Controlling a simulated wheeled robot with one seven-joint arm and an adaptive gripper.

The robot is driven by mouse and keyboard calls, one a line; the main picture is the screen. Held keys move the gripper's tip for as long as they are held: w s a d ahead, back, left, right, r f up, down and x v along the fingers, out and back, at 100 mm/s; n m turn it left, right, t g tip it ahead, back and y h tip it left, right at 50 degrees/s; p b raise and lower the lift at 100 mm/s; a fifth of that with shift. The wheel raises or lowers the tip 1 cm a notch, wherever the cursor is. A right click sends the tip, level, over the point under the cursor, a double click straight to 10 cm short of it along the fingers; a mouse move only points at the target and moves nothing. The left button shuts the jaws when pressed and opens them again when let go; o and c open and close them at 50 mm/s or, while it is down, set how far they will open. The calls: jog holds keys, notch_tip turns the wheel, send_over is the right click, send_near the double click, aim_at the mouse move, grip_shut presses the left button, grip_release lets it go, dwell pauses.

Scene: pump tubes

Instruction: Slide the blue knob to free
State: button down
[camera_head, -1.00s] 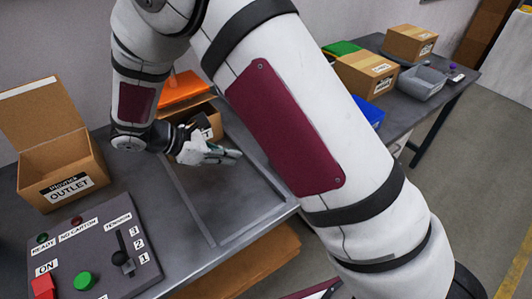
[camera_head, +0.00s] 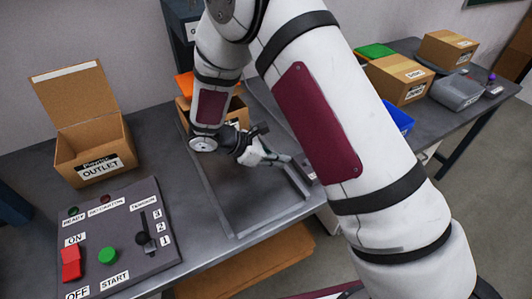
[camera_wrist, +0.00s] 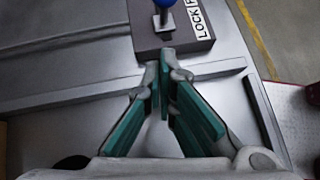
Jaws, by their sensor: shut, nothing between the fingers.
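The blue knob (camera_wrist: 166,3) shows at the top edge of the wrist view, partly cut off. It sits on a metal stem rising from a dark grey block (camera_wrist: 150,32). A white label (camera_wrist: 198,20) on the block reads "LOCK" and part of another word. My gripper (camera_wrist: 166,58) is shut and empty, its fingertips just short of the block's near edge in the picture, apart from the knob. In the head view my gripper (camera_head: 288,159) is over the right side of the framed table area; my arm hides much there, and I cannot make out the knob.
A control panel (camera_head: 125,235) with a red switch, green START button and tension lever is at the front left. An orange-topped box (camera_head: 185,88) is behind my arm.

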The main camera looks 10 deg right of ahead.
jog(key=d, duration=0.3)
jog(key=d+p, duration=0.1)
jog(key=shift+w+d+r, duration=0.15)
jog(key=shift+w, duration=0.1)
jog(key=shift+w+d+b, duration=0.2)
jog(key=shift+w+d, duration=0.05)
jog(key=shift+d, duration=0.6)
jog(key=shift+w+d+b, duration=0.15)
jog(key=shift+w+d, duration=0.15)
jog(key=shift+d, duration=0.5)
jog(key=shift+w+d+b, duration=0.2)
jog(key=shift+w+d, duration=0.05)
jog(key=shift+d, duration=0.6)
